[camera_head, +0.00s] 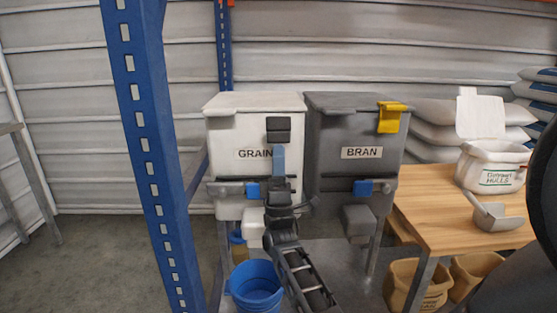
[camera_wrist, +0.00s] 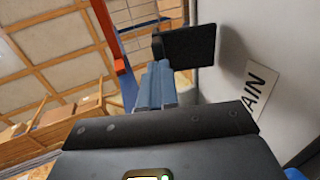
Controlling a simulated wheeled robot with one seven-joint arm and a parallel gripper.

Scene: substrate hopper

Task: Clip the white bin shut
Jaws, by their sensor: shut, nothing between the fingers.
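The white bin (camera_head: 226,130), labelled GRAIN, stands on the stand at the centre in the head view, with its lid (camera_head: 250,101) lying flat on top. A black clip (camera_head: 278,130) sits on its front, right of centre, just below the lid's edge; it shows as a dark block in the wrist view (camera_wrist: 187,46). My gripper (camera_head: 279,152) is shut and empty, its blue-grey fingers pointing up just under the clip. In the wrist view the fingertips (camera_wrist: 160,70) are close to the clip's lower edge; I cannot tell if they touch. My gripper hides part of the bin's front.
The grey BRAN bin (camera_head: 335,130) with a yellow clip (camera_head: 391,117) stands close on the right. A blue rack post (camera_head: 147,150) rises on the left. A blue bucket (camera_head: 256,285) sits below.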

